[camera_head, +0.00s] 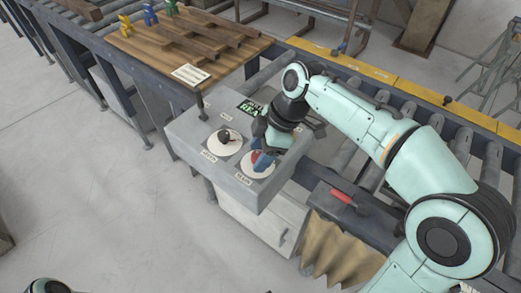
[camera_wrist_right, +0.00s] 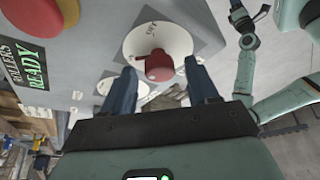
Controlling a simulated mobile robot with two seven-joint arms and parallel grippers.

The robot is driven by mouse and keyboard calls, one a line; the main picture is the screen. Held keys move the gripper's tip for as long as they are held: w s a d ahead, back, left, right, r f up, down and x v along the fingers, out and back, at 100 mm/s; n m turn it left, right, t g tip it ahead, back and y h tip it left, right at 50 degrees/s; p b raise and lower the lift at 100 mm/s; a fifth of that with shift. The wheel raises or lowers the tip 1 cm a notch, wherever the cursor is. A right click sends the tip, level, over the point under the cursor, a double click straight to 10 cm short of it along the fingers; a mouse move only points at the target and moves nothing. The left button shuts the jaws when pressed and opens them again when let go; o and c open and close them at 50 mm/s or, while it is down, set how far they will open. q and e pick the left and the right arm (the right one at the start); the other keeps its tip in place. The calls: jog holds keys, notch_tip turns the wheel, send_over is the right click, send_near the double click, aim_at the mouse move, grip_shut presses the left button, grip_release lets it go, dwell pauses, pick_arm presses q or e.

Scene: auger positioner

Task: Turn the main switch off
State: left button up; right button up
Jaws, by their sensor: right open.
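The main switch looks to be the red knob (camera_head: 257,157) on a white round dial on the grey control box (camera_head: 183,132). In the right wrist view the red knob (camera_wrist_right: 159,66) shows close up, with "OFF" lettering on its dial (camera_wrist_right: 178,40). My right gripper (camera_head: 263,150) is over this dial. In the wrist view its two fingers (camera_wrist_right: 160,72) are apart, one to each side of the knob, with gaps between; contact cannot be seen. Part of my left arm (camera_head: 45,286) shows at the bottom left; its gripper cannot be made out.
A second dial with a dark knob (camera_head: 224,136) is close beside. A green-lit "READY" display (camera_head: 250,108) and a large red button (camera_wrist_right: 45,22) are also on the box. A wooden board with metal bars (camera_head: 190,40) and roller conveyors lie behind.

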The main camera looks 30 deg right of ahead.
jog(key=c, duration=1)
jog(key=m+t+b, duration=0.1)
jog(key=m, duration=0.2)
jog(key=shift+s+a+h, duration=0.1)
jog(key=shift+h, duration=0.2)
jog(key=m+t+h, duration=0.1)
jog(key=m, duration=0.2)
jog(key=shift+a+m+b, duration=0.1)
jog(key=shift+m+b, duration=0.3)
jog(key=m+h, duration=0.1)
jog(key=m, duration=0.1)
jog(key=m+h, duration=0.1)
jog(key=m, duration=0.2)
jog(key=shift+s+a+t, duration=0.1)
jog(key=shift+t, duration=0.3)
jog(key=m+h, duration=0.1)
jog(key=m, duration=0.2)
jog(key=m+h, duration=0.1)
jog(key=m, duration=0.2)
jog(key=shift+a+g, duration=0.1)
jog(key=shift+g, duration=0.2)
